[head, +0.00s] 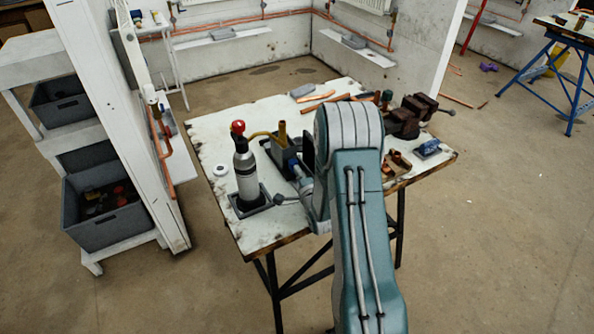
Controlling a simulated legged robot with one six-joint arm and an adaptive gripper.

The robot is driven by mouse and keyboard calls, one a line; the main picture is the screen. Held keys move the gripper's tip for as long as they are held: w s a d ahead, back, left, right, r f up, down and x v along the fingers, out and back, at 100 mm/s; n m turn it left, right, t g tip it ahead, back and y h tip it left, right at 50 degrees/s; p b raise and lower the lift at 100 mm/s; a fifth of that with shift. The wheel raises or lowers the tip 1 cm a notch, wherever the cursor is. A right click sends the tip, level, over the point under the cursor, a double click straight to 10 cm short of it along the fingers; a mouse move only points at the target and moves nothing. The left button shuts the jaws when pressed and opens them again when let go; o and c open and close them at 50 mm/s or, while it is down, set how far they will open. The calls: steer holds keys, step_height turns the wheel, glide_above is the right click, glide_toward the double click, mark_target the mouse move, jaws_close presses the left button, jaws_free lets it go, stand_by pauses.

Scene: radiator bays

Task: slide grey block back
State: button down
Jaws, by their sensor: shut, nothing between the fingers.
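A small light-grey block (303,90) lies flat near the back edge of the white, worn worktable (215,130). Other grey blocks lie on the wall ledges behind, one on the left (222,33) and one on the right (354,41). I cannot tell which one the task names. My arm rises from the bottom and bends down over the table, its wrist at the table's front half. My gripper is hidden behind the arm, and I cannot make out its fingers.
A grey bottle with a red cap (245,165) stands in a dark tray on the left of the table. Copper pipes (322,100) lie near the back, a vice (410,115) at the right. A white panel (110,110) stands left.

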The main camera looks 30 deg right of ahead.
mark_target(291, 165)
steer(key=shift+w+d, duration=0.15)
steer(key=shift+w, duration=0.15)
steer(key=shift+w+a, duration=0.2)
steer(key=shift+w, duration=0.15)
steer(key=w, duration=0.3)
steer(key=shift+w, duration=0.35)
steer(key=shift+w+r, duration=0.15)
steer(key=shift+w, duration=0.1)
steer(key=shift+a, duration=0.1)
